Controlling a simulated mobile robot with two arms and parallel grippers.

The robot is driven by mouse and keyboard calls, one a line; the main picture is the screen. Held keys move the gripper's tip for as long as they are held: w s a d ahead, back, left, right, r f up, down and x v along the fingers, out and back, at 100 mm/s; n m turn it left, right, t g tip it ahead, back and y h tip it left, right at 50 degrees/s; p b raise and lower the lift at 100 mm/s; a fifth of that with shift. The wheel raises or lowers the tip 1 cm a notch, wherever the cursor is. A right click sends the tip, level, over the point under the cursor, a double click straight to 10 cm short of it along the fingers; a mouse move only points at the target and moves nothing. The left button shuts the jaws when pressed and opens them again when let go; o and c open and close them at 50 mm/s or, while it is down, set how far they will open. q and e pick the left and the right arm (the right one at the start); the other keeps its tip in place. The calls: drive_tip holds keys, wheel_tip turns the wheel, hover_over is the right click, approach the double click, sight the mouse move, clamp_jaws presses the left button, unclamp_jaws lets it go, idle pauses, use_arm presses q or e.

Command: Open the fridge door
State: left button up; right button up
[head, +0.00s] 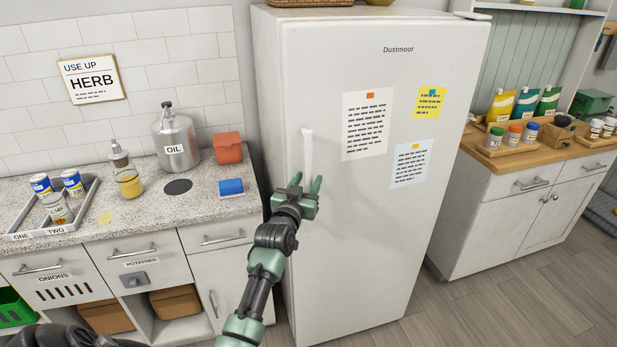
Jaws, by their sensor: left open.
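A tall white fridge (365,230) labelled "Dustmoor" stands in the middle of the head view, and its door looks closed. A white vertical handle (308,152) is on the left side of the door. My left gripper (306,183) is open just below and in front of the handle, with its two green fingers pointing up toward it. I cannot tell whether the fingers touch the handle; its lower end is near the fingertips. My right gripper is not in view.
Notes, including a white sheet (367,125), hang on the door. A wood-topped cabinet (520,170) stands right. Wooden floor (480,305) is clear at lower right.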

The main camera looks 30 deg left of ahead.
use_arm(q)
drive_tip(key=shift+w+a, duration=0.1)
drive_tip(key=shift+w, duration=0.4)
clamp_jaws()
idle(1.1)
